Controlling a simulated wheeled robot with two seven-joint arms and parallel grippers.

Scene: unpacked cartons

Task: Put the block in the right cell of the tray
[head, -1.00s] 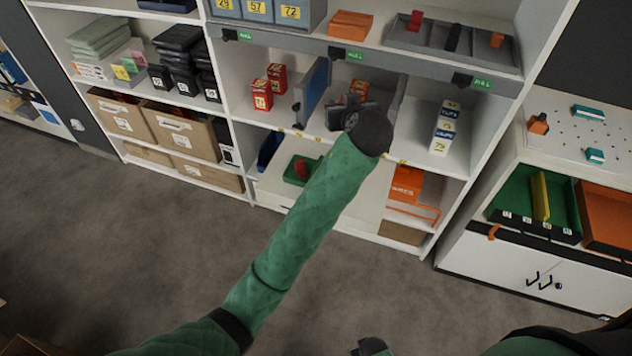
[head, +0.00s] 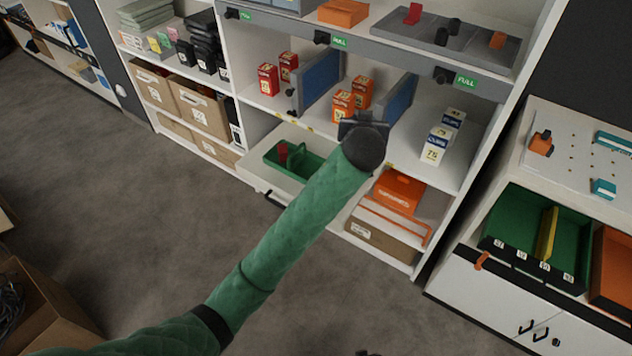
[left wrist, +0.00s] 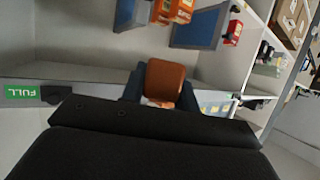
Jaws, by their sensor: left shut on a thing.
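My left gripper (head: 362,122) is in front of the middle shelf bay, near some orange boxes. In the left wrist view a brown-orange block (left wrist: 165,80) sits between its dark fingers, and the gripper is shut on it. The head view does not show the block clearly behind the wrist. A green tray (head: 502,238) stands on the white cabinet at the right. A yellow divider (head: 547,235) parts it into a left and a right cell. The left gripper is well to the left of this tray. Only a dark tip, perhaps my right gripper (head: 368,352), shows at the bottom edge.
A green caddy (head: 310,166) is in the lower bay. An orange bin (head: 615,265) adjoins the green tray.

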